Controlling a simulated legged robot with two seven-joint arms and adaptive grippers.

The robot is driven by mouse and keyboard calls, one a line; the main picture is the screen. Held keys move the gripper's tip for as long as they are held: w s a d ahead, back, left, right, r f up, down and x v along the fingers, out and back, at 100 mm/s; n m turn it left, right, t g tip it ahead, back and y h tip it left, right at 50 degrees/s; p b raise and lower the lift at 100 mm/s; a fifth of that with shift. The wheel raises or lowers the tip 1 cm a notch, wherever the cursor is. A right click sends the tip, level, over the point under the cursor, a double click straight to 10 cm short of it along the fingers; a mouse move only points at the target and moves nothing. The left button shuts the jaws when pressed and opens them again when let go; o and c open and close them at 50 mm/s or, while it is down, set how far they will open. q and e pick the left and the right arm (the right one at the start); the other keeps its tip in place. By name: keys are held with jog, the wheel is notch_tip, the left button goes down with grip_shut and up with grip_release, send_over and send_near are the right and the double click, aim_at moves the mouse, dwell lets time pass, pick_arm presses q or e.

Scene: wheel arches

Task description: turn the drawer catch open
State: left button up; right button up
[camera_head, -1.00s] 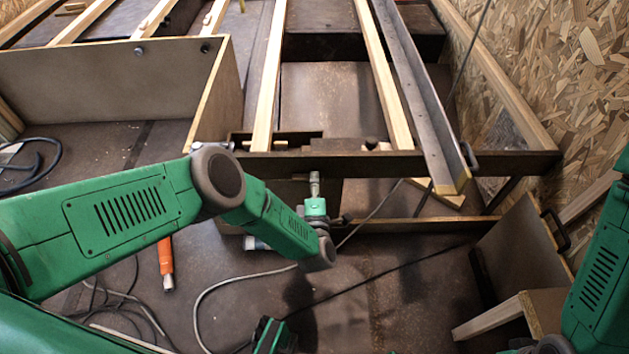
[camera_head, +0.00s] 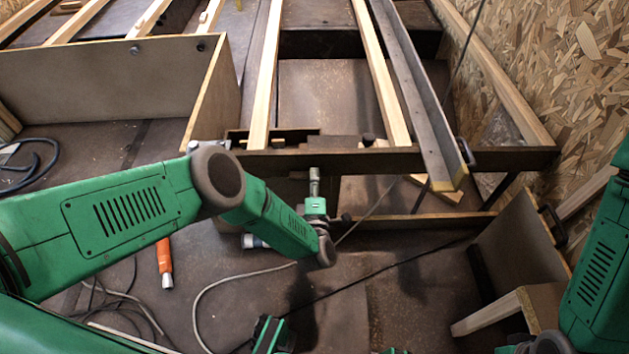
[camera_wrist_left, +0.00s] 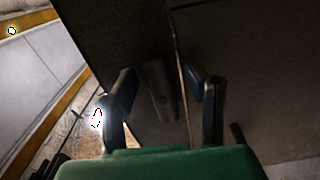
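My left gripper (camera_head: 314,172) reaches forward under the dark front rail, its fingers small in the head view. In the left wrist view, the two dark fingers of my left gripper (camera_wrist_left: 165,88) stand apart. A grey-brown elongated piece, which looks like the drawer catch (camera_wrist_left: 160,92), lies between them on a dark panel. It is nearer the left finger, and a gap shows on the right. The view is dim, so I cannot tell whether a finger touches it. In the head view I cannot make out the catch.
A dark front rail (camera_head: 370,160) crosses above my left gripper, with wooden slats behind it. A brown panel box (camera_head: 100,90) stands at left. An orange-handled tool (camera_head: 165,262) and loose cables (camera_head: 215,285) lie on the floor. A chipboard wall (camera_head: 570,70) closes the right side.

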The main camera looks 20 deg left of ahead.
pick_arm(q)
jog(key=shift+s, duration=0.1)
jog(key=v, duration=1.2)
